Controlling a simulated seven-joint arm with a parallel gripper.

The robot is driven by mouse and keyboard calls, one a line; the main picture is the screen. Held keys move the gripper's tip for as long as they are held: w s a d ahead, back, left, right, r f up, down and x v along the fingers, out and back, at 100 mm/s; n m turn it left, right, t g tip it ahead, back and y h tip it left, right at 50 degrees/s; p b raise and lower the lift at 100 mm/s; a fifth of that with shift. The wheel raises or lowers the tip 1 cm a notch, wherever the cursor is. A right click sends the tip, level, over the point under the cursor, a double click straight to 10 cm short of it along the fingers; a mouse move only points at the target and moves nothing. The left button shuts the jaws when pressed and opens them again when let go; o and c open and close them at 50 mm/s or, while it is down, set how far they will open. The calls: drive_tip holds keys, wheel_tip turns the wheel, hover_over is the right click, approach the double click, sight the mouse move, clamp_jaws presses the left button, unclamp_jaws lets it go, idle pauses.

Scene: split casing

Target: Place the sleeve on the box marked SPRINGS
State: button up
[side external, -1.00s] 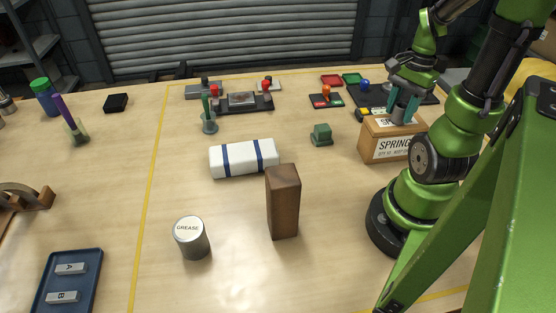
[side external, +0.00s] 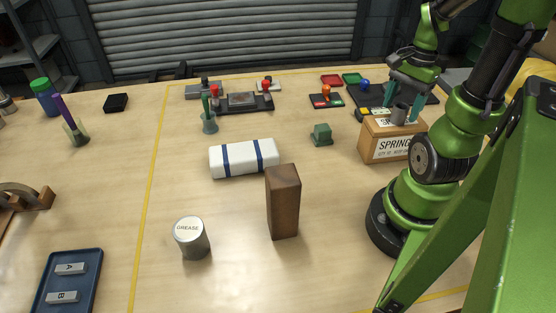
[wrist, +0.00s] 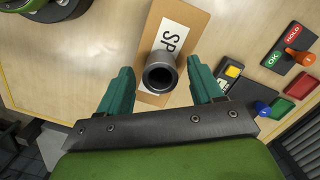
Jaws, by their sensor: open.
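The cardboard box marked SPRINGS (side external: 392,149) stands at the right of the table beside my arm's base. Its top with a white label also shows in the wrist view (wrist: 183,22). The sleeve (side external: 399,114), a short dark grey tube, stands upright on the box top. In the wrist view I look into the open end of the sleeve (wrist: 160,72), which covers part of the label. My gripper (side external: 402,108) is open above the box. Its teal fingers (wrist: 160,92) are spread on either side of the sleeve, with a gap on both sides.
HOLD/OK button plates (wrist: 291,48) and red and green trays (side external: 331,80) lie behind the box. A green block (side external: 321,134), a white blue-banded bundle (side external: 244,158), a brown wooden block (side external: 283,202) and a GREASE can (side external: 192,237) stand on the middle table.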

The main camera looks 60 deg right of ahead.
wheel_tip(320, 180, up, 10)
drive_tip(key=d+r, duration=0.1)
drive_tip(key=w+a+n+t, duration=0.2)
drive_tip(key=w+a+n, duration=0.2)
drive_tip(key=a, duration=0.4)
drive_tip(key=w+a+n+t, duration=0.2)
drive_tip(key=w+a+n, duration=0.1)
drive_tip(key=a+n, duration=0.4)
drive_tip(key=w+a+n+t, duration=0.2)
drive_tip(key=w+a+n, duration=0.2)
drive_tip(key=a, duration=0.5)
drive_tip(key=shift+w+a+n+t+y, duration=0.3)
drive_tip(key=shift+w+n+t, duration=0.1)
drive_tip(key=shift+n, duration=0.5)
